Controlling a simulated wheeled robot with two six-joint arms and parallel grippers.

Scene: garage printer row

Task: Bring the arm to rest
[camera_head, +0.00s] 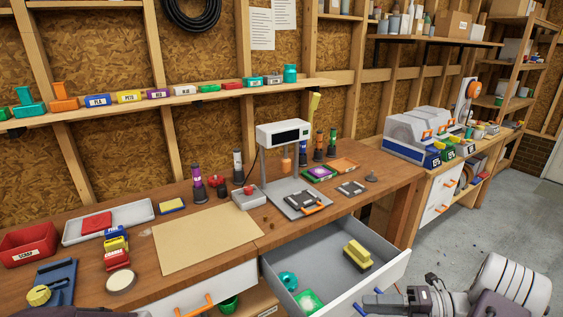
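My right arm comes in at the bottom right, and its gripper (374,303) points left in front of the open drawer (322,249). The gripper is small and partly cut off by the lower edge, so I cannot tell whether its fingers are open or shut, and I see no held object clearly.
The grey drawer holds a yellow-and-black block (357,254), a teal round item (288,281) and a green-and-white item (308,301). The wooden workbench (235,262) bears a tan mat (205,240), a small printer (284,133) and a red bin (28,245). Grey floor lies open at right.

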